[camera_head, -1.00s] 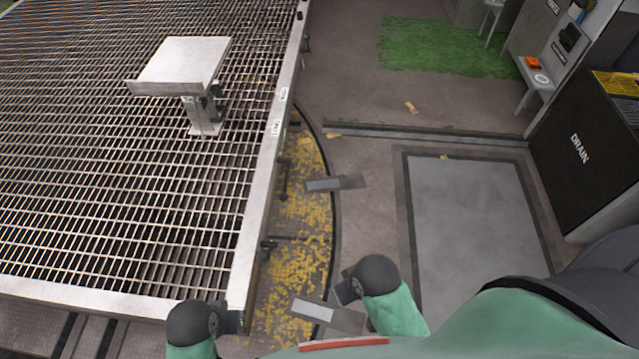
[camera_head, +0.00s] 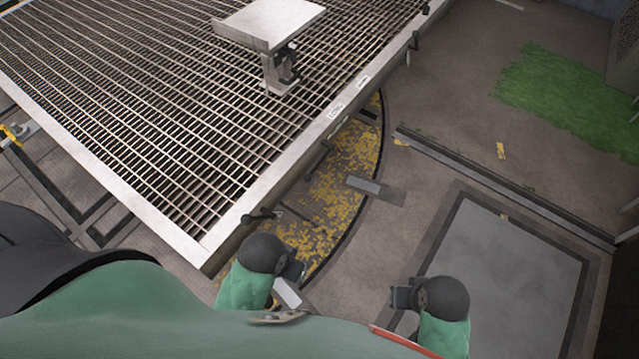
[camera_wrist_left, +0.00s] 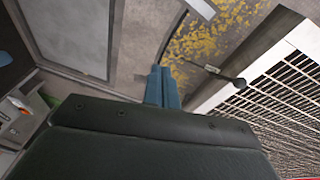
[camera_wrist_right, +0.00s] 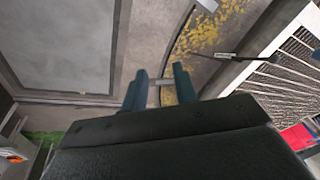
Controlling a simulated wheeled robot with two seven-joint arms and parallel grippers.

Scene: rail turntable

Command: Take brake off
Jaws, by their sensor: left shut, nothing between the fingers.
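The turntable deck (camera_head: 185,235) is a metal grating with a pale frame. Dark levers stick out along its right side: a near one (camera_head: 258,217), another farther up (camera_head: 326,148), and one near the far end (camera_head: 411,42). I cannot tell which is the brake; two small labels (camera_head: 337,110) on the frame are too small to read. A black-knobbed lever also shows in the left wrist view (camera_wrist_left: 238,82) and the right wrist view (camera_wrist_right: 271,59). My left gripper (camera_head: 298,271) is shut and empty, just below the near lever, apart from it. My right gripper (camera_head: 396,297) is open and empty, farther right.
A pale slanted-top stand (camera_head: 272,24) rises from the deck. A yellow-flecked curved pit strip (camera_head: 335,170) lies beside the deck. A grey floor plate (camera_head: 500,260) is at the right, with a dark rail (camera_head: 500,180) above it. Brown floor between is clear.

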